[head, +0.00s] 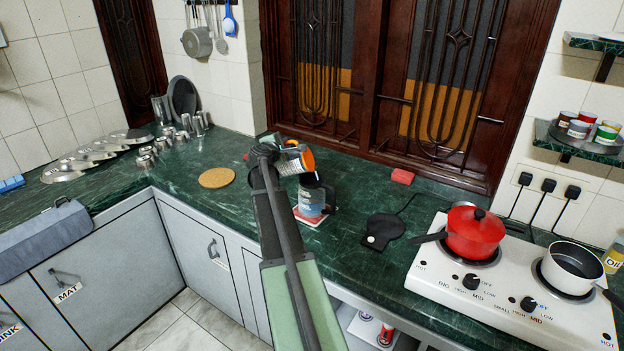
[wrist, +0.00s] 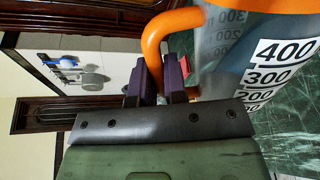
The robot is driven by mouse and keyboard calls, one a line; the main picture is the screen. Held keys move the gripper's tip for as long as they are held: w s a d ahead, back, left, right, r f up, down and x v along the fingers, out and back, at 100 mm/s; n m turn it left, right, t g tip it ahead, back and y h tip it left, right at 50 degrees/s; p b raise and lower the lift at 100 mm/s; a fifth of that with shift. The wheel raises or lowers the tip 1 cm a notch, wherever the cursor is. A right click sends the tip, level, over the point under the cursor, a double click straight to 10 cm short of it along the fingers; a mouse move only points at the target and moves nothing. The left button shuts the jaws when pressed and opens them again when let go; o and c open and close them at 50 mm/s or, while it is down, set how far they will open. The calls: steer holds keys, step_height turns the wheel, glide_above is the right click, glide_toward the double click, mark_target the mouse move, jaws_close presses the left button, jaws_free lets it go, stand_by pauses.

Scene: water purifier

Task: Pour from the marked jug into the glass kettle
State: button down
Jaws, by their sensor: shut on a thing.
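The marked jug (head: 292,164) is clear with an orange rim and handle, and is held tilted above the counter. Its 400, 300 and 200 marks show large in the wrist view (wrist: 268,75). My gripper (wrist: 160,82) is shut on the jug's orange handle (wrist: 152,45); in the head view it is the dark end of my arm (head: 265,155). The glass kettle (head: 311,200), with a dark rim and handle, stands upright on a red mat (head: 308,219), just below and right of the jug. I cannot tell whether water is flowing.
A black corded base (head: 382,231) lies right of the kettle, before a red block (head: 402,176). A cork mat (head: 216,178) lies left. A white stove (head: 505,280) bears a red pot (head: 474,236) and a saucepan (head: 572,268). Metal cups (head: 147,158) stand at the back left.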

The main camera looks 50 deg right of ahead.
steer(key=shift+s+d+m, duration=0.15)
steer(key=shift+s+m, duration=0.15)
steer(key=shift+m, duration=0.1)
stand_by(2.3)
steer(key=w+n+b, duration=0.1)
steer(key=n, duration=0.1)
steer(key=w+a+f+n+g+b, duration=0.1)
steer(key=w+n, duration=0.1)
steer(key=shift+w+a+f+h, duration=0.1)
steer(key=shift+a+f+h, duration=0.1)
steer(key=shift+h, duration=0.1)
steer(key=shift+r, duration=0.15)
steer(key=shift+d, duration=0.1)
steer(key=w+a+f+n+h+b, duration=0.1)
steer(key=w+f+n+b, duration=0.1)
steer(key=f+n+b, duration=0.2)
steer(key=w+a+f+n+h+b, duration=0.1)
steer(key=w+f+n+b, duration=0.2)
steer(key=f+b, duration=0.8)
steer(key=n+b, duration=0.1)
steer(key=b, duration=0.2)
steer(key=shift+w+a+f+n, duration=0.2)
steer(key=shift+a+f+n, duration=0.05)
steer(key=shift+n, duration=0.15)
steer(key=shift+r, duration=0.15)
